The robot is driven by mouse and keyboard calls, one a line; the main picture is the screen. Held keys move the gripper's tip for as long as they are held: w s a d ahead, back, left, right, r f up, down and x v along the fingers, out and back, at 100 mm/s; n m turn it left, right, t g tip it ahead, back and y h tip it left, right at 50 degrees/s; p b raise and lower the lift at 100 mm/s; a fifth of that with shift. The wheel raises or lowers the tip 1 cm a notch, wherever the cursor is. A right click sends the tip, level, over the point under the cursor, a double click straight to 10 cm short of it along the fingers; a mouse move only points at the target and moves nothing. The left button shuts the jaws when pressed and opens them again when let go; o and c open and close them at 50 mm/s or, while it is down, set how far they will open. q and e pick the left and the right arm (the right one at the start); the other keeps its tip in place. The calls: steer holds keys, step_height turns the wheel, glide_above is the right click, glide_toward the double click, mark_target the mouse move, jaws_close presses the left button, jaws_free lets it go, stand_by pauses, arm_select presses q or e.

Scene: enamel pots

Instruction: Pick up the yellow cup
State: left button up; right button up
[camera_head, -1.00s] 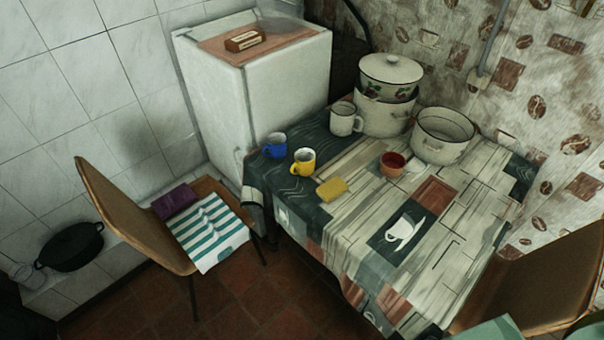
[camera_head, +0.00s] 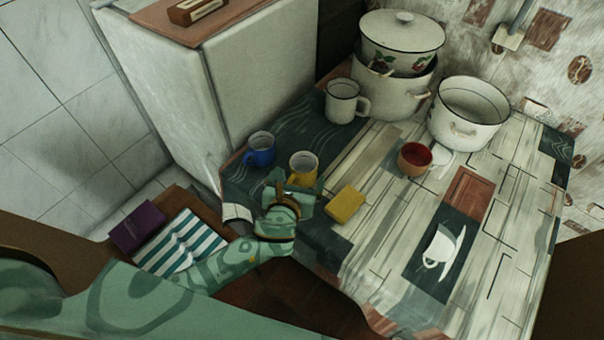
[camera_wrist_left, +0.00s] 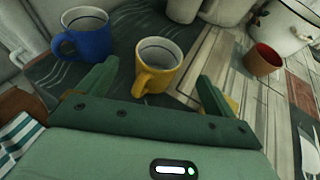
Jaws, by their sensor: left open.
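The yellow cup (camera_head: 303,167) stands upright on the table near its left edge, partly hidden by my gripper in the head view. In the left wrist view the yellow cup (camera_wrist_left: 157,66) shows its white inside and its handle toward the lower left. My left gripper (camera_head: 296,188) is open and empty, on the near side of the cup. In the left wrist view the fingers of my left gripper (camera_wrist_left: 157,85) point toward the cup, one on each side of it, with gaps between. My right gripper is not in view.
A blue cup (camera_head: 260,149) stands close to the left of the yellow cup. A yellow sponge (camera_head: 346,204) lies to the right. A white mug (camera_head: 341,103), pots (camera_head: 467,112) and a red-brown bowl (camera_head: 414,158) stand farther back or right. A fridge (camera_head: 170,95) borders the left.

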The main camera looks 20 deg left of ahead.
mark_target(307, 158)
arm_select(q)
steer(key=shift+x, duration=1.1)
steer(key=shift+w+a+f+b, duration=0.1)
steer(key=shift+w+f+b, duration=0.15)
steer(key=shift+w+b, duration=0.1)
steer(key=b+x, duration=0.1)
steer(key=x, duration=0.1)
steer(key=b+x, duration=0.1)
steer(key=shift+w+f, duration=0.25)
steer(key=shift+f, duration=0.15)
steer(key=shift+w+f, duration=0.15)
steer(key=shift+w, duration=0.3)
steer(key=c, duration=1.1)
steer(key=shift+c, duration=0.6)
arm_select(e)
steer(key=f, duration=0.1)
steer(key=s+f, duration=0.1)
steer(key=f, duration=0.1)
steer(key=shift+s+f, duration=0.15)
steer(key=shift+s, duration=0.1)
